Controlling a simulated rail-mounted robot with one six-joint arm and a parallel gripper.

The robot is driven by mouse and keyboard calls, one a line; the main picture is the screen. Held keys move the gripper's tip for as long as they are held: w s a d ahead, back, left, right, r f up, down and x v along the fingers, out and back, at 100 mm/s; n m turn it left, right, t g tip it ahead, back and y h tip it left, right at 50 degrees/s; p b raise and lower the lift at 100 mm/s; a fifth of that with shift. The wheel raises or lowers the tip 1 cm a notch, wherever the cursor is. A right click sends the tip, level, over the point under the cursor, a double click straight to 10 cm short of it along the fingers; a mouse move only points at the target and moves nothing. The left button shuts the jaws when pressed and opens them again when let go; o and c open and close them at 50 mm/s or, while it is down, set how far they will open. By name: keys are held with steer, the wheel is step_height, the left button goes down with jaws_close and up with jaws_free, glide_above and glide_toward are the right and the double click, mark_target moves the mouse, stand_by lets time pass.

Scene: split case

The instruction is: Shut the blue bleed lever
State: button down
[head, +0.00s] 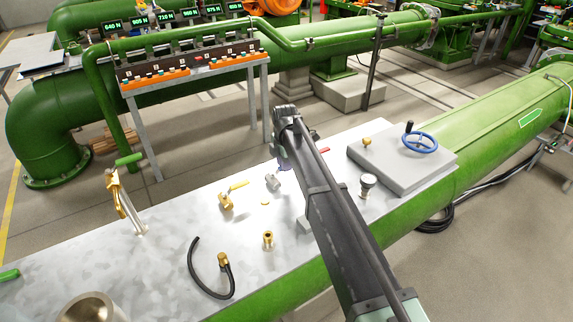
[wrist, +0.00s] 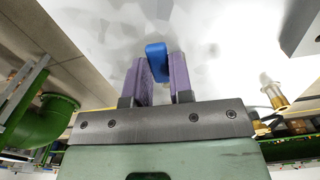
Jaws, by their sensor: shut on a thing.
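In the wrist view, my gripper (wrist: 161,62) has its two purple fingers shut on a small blue piece, the blue bleed lever (wrist: 156,50), which sticks out past the fingertips. Its valve body and the lever's angle to it are hidden. In the head view, my dark arm crosses the right-middle of the metal bench top, and a bit of purple finger shows beside it, low over the bench. The blue lever is hidden there behind my arm.
On the bench (head: 170,245) stand a yellow-handled brass valve (head: 228,198), a brass fitting (head: 268,239), a black hose (head: 200,275) and a gauge (head: 367,184). A red handle (head: 322,150) lies just right of my arm. A blue handwheel (head: 420,142) sits on the raised grey block (head: 395,172).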

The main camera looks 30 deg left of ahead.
steer(key=shift+w+a+n, duration=0.1)
steer(key=shift+a+n, duration=0.1)
steer(key=shift+n, duration=0.3)
steer(key=c, duration=1)
jaws_free()
step_height(320, 180, up, 11)
steer(key=p, duration=1.1)
steer(key=shift+f, duration=0.1)
